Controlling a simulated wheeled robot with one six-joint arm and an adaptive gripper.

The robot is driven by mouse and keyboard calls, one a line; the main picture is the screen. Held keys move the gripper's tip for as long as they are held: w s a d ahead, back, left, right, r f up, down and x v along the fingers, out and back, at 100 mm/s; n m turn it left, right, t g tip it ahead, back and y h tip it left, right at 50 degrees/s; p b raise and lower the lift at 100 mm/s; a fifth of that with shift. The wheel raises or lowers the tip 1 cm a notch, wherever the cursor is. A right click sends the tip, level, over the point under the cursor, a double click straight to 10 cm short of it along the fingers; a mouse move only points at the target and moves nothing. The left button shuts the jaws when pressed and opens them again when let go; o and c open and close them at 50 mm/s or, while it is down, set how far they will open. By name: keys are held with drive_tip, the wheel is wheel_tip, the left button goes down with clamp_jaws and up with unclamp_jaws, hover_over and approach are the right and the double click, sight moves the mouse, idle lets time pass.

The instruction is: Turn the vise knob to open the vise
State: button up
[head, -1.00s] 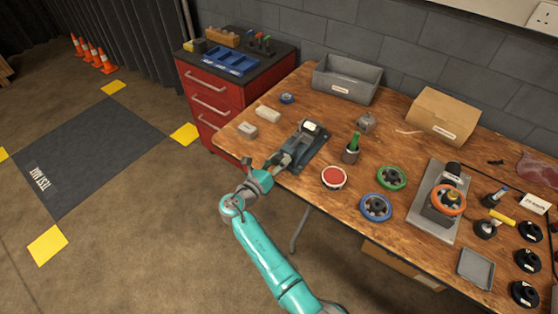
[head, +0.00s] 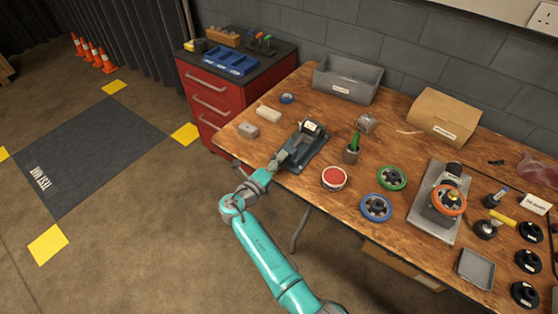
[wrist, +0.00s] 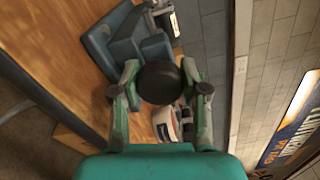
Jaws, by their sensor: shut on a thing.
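The vise (head: 308,148) is a blue-grey tool on the wooden bench, near its front left edge. It also shows in the wrist view (wrist: 125,42), at the upper left. The knob (wrist: 160,82) is dark and round and sits between my fingers in the wrist view. My gripper (head: 281,160) reaches the vise from the front left. Its fingers (wrist: 160,88) are shut on the knob, one on each side. In the head view the gripper hides the knob. I cannot tell how wide the vise jaws stand.
A red drawer cabinet (head: 215,98) is at the left.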

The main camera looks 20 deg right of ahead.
drive_tip(key=shift+f+n, duration=0.15)
drive_tip(key=shift+n, duration=0.55)
drive_tip(key=o, duration=1.2)
drive_tip(key=shift+c, duration=0.2)
drive_tip(key=v, duration=1.2)
